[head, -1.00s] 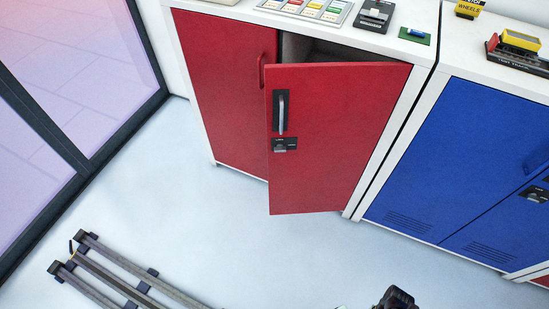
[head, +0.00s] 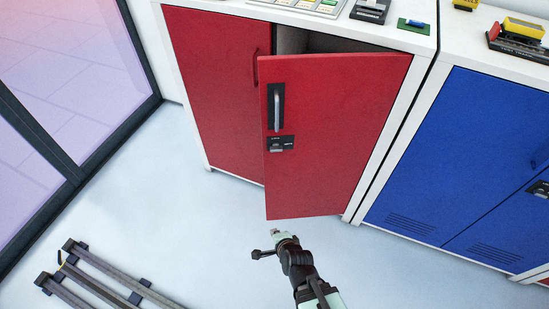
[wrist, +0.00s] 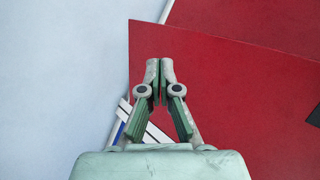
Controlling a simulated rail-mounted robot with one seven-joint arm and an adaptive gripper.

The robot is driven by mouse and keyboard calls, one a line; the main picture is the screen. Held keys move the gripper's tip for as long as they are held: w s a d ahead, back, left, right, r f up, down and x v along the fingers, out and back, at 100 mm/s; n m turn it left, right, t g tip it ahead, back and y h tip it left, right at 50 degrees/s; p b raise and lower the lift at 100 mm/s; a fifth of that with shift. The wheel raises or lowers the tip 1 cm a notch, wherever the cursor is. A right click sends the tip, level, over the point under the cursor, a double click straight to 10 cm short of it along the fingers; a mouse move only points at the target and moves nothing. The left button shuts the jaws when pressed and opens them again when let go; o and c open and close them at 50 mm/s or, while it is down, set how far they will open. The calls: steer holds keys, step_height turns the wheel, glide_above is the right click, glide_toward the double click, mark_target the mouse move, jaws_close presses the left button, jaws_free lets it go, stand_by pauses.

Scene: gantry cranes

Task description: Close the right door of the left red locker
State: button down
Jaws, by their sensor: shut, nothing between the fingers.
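The left red locker has a white frame (head: 208,130) and two red doors. Its right door (head: 340,120) stands ajar, swung outward, with a grey handle (head: 277,108) and a black latch on its free side. A dark gap into the locker shows above it. The left door (head: 220,80) looks shut. My gripper (head: 277,234) is below the open door's lower free corner in the head view, apart from the handle. In the wrist view my gripper (wrist: 160,66) has its fingertips together, with the red door (wrist: 230,100) behind them. Whether they touch the door cannot be told.
A blue locker (head: 440,150) stands right of the red one. Grey rails (head: 110,275) lie on the floor at lower left. A dark-framed glass panel (head: 70,80) is at left. Small toys (head: 520,35) stand on the locker tops. The floor between is clear.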

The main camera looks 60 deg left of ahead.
steer(key=s+a+r+m+t+y, duration=0.1)
steer(key=s+a+r+m+y, duration=0.2)
steer(key=a+r+m, duration=0.25)
steer(key=m+t+y, duration=0.4)
steer(key=m+t, duration=0.1)
steer(key=m, duration=1)
glide_toward(270, 155)
steer(key=s+d+r, duration=0.3)
steer(key=d, duration=0.3)
steer(key=b+x, duration=0.5)
steer(key=b, duration=0.8)
steer(key=shift+s+f, duration=0.1)
steer(key=x, duration=0.6)
steer(key=r+p+x, duration=0.1)
steer(key=x, duration=0.2)
